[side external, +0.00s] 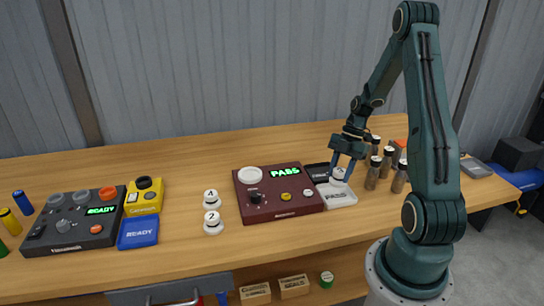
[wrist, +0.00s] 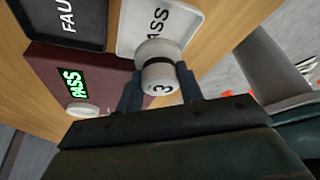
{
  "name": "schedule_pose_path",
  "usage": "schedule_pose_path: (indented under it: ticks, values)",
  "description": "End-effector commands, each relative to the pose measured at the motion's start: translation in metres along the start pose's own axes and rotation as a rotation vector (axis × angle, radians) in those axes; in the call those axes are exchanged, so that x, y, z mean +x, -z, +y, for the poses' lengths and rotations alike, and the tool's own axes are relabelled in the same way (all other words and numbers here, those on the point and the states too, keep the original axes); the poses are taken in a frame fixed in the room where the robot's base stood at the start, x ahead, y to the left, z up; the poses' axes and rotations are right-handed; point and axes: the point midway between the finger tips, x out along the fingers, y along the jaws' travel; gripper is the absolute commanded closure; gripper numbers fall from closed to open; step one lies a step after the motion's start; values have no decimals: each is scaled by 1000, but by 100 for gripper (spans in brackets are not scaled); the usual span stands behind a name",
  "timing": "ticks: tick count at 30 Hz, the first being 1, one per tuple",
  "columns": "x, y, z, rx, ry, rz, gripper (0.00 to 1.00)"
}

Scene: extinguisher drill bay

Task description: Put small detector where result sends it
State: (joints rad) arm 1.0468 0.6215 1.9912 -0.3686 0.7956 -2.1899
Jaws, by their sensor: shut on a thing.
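My gripper (side external: 341,172) is shut on a small white detector (side external: 338,178) marked 3, which also shows between the fingers in the wrist view (wrist: 158,77). The detector is at the white PASS tray (side external: 340,198); I cannot tell whether it touches the tray. In the wrist view the PASS tray (wrist: 131,28) lies just beyond the detector, which hides part of it. The dark FAULT tray (side external: 316,168) lies beside it, also in the wrist view (wrist: 70,45). The maroon tester (side external: 270,210) shows PASS in green on its screen (side external: 285,172).
Two white detectors, marked 4 (side external: 211,197) and 2 (side external: 213,224), stand left of the tester. Several brown cylinders (side external: 373,175) stand close right of the PASS tray. A dark READY unit (side external: 70,222), a yellow device (side external: 145,196) and a blue READY pad (side external: 138,233) are at left.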

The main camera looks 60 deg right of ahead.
Motion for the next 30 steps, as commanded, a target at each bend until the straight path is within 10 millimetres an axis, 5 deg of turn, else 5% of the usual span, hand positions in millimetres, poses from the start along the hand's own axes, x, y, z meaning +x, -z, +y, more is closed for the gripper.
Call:
schedule_pose_path:
  ticks: [30]
  values:
    - [46, -19, 0, -1, -1, -1, 91]
